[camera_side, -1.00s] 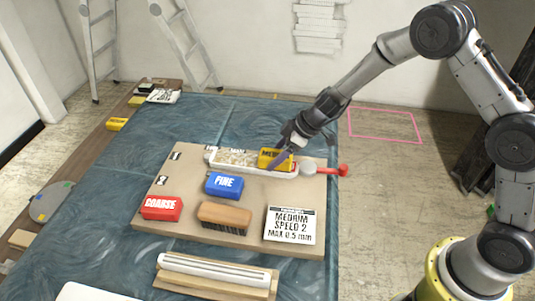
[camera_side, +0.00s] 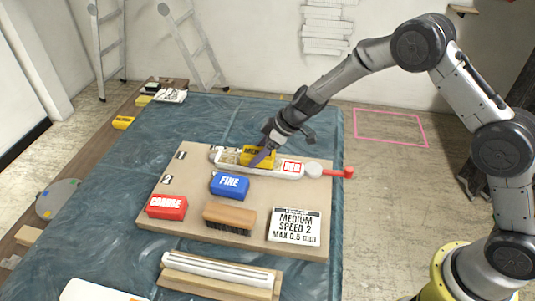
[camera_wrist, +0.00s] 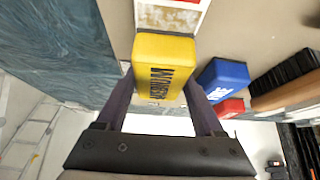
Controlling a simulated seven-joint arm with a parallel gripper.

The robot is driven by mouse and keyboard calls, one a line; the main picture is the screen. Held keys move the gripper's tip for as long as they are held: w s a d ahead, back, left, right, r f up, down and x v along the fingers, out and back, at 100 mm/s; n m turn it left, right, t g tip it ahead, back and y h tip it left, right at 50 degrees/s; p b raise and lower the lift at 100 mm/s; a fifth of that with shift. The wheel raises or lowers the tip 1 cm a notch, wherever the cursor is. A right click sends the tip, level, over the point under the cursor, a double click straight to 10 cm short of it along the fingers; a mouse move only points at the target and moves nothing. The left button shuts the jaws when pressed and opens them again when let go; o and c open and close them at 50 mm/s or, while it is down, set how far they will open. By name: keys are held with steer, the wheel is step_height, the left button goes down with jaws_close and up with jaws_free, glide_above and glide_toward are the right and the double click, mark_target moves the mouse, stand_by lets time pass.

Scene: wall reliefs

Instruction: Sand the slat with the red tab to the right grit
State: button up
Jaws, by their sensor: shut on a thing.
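My gripper (camera_side: 262,158) is shut on a yellow sanding block marked MEDIUM (camera_side: 250,154). The wrist view shows the block (camera_wrist: 165,65) between both fingers. The block is over the middle-left of a long pale slat (camera_side: 228,158) and appears to rest on it. The slat has a patchy, worn top and a red label (camera_side: 291,167) near its right end. A red handle-like piece (camera_side: 348,172) sticks out beyond that end. A card (camera_side: 295,226) reads MEDIUM SPEED 2, MAX 0.5 mm. The slat under the block is hidden.
A blue FINE block (camera_side: 230,185), a red COARSE block (camera_side: 166,207) and a brown brush (camera_side: 229,219) lie on the tan board (camera_side: 190,237) in front of the slat. A white rail (camera_side: 220,270) lies nearer. Blue cloth (camera_side: 110,200) to the left is mostly clear.

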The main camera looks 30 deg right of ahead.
steer(key=shift+w+a+f, duration=0.1)
steer(key=shift+w+a, duration=4.1)
steer(key=shift+w, duration=0.15)
step_height(320, 180, up, 8)
steer(key=shift+r, duration=0.2)
steer(key=shift+w, duration=0.15)
